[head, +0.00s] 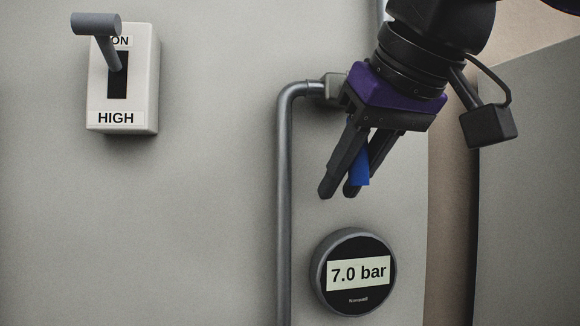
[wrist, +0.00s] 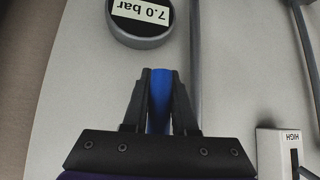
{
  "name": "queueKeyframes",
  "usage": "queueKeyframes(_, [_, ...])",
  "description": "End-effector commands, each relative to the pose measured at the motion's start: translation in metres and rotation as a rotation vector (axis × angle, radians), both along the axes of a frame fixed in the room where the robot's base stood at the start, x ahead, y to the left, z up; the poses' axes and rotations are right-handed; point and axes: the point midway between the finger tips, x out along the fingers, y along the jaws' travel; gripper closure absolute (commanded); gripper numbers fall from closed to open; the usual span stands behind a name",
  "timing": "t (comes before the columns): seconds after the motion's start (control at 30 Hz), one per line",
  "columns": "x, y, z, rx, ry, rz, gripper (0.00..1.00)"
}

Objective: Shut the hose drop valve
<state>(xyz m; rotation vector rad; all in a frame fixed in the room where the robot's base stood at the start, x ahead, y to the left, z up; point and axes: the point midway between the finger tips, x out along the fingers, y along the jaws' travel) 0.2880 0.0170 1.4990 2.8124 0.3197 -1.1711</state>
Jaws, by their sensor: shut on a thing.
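The blue valve handle (head: 359,168) shows between my gripper's fingers in the head view, pointing down. It also shows in the wrist view (wrist: 159,100), lying between the two dark fingers. My gripper (head: 338,190) is shut on this handle, its fingers pointing down and slightly left. A grey fitting (head: 333,88) at the end of the bent pipe (head: 285,190) sits just left of my purple gripper body. My gripper hides most of the valve and the handle's root.
A round gauge (head: 353,273) reading 7.0 bar is on the panel below my gripper; it shows upside down in the wrist view (wrist: 141,20). A switch box (head: 124,85) marked HIGH, its lever raised near ON, is at upper left.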

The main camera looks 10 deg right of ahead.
Motion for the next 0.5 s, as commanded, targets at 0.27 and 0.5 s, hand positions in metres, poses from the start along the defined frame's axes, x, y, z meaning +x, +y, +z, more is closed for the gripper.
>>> queueKeyframes(0.27, [-0.0005,0.0056,-0.0016,-0.025,0.001,0.003,1.0])
queueKeyframes(0.5, [-0.0003,0.006,-0.002,-0.025,0.003,0.004,0.44])
